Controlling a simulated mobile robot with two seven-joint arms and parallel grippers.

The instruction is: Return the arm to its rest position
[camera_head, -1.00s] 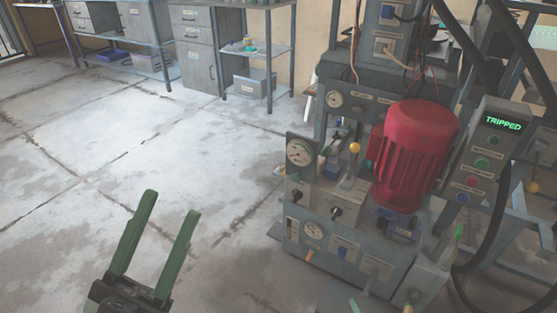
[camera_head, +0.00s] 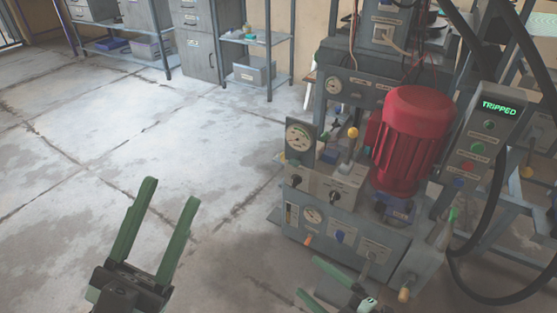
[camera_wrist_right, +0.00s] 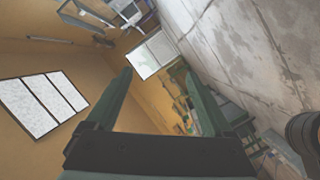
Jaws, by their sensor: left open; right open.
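My left gripper (camera_head: 170,191) is open and empty at the lower left, with green fingers pointing up over bare floor. My right gripper (camera_head: 309,278) shows at the bottom edge, in front of the press machine, its green fingers spread and pointing left. In the right wrist view its two fingers (camera_wrist_right: 158,74) stand wide apart with nothing between them. The rest of the right arm is mostly out of the head view. The press machine (camera_head: 345,217) carries a red motor (camera_head: 411,140). A control box (camera_head: 482,145) beside it reads "TRIPPED" in green.
Levers, knobs and gauges (camera_head: 300,138) project from the machine's front near my right gripper. Black hoses (camera_head: 497,240) loop at the right. A shelf rack (camera_head: 257,62) and grey cabinets (camera_head: 195,45) stand at the back. The floor at left (camera_head: 90,170) is clear.

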